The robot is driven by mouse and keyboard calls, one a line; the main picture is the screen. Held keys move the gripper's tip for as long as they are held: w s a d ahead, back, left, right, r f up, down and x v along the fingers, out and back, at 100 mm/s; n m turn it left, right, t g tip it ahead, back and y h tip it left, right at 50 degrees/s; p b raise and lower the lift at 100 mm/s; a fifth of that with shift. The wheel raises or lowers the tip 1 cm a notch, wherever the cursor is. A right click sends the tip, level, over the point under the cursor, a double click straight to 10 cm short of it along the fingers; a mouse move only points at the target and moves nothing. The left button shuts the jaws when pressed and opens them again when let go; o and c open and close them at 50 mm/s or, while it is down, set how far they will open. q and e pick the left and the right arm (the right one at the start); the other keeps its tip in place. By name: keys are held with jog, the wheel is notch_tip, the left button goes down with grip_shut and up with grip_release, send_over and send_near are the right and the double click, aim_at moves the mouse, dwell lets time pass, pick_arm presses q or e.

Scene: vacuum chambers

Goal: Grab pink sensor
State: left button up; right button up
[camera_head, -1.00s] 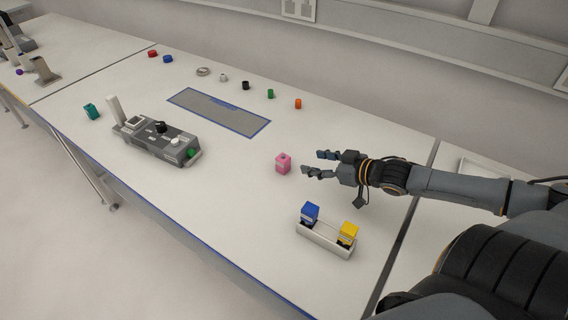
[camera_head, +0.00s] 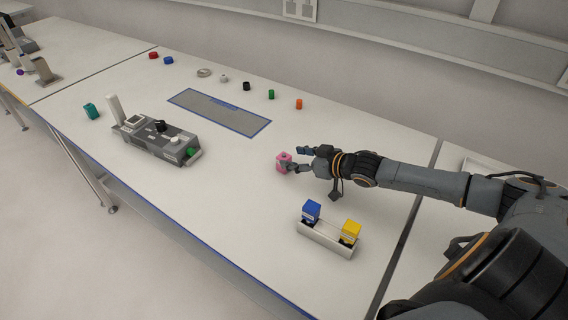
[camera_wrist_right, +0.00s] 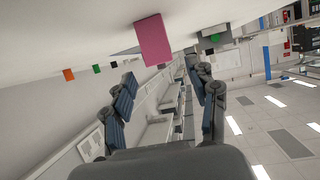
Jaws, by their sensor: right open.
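The pink sensor (camera_head: 283,162) is a small pink block standing on the white table. My right gripper (camera_head: 294,159) is at its right side with open fingers, and one finger overlaps the sensor's edge in the head view. In the right wrist view the pink sensor (camera_wrist_right: 154,41) is ahead of the open fingers of the right gripper (camera_wrist_right: 168,92), near the middle of the gap, and nothing is held. Whether a finger touches the sensor I cannot tell. My left gripper is not in view.
A tray (camera_head: 326,240) with a blue block (camera_head: 311,210) and a yellow block (camera_head: 350,231) stands near the front right. A grey device (camera_head: 158,139) is to the left. A blue-edged grey mat (camera_head: 219,111) and several small coloured parts lie farther back.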

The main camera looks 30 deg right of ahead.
aim_at(287, 158)
jog(key=shift+f+x, duration=0.1)
jog(key=shift+x, duration=1.2)
jog(key=shift+f+x, duration=0.15)
jog(key=shift+x, duration=1.15)
jog(key=shift+s, duration=0.2)
jog(key=shift+c, duration=0.4)
grip_shut()
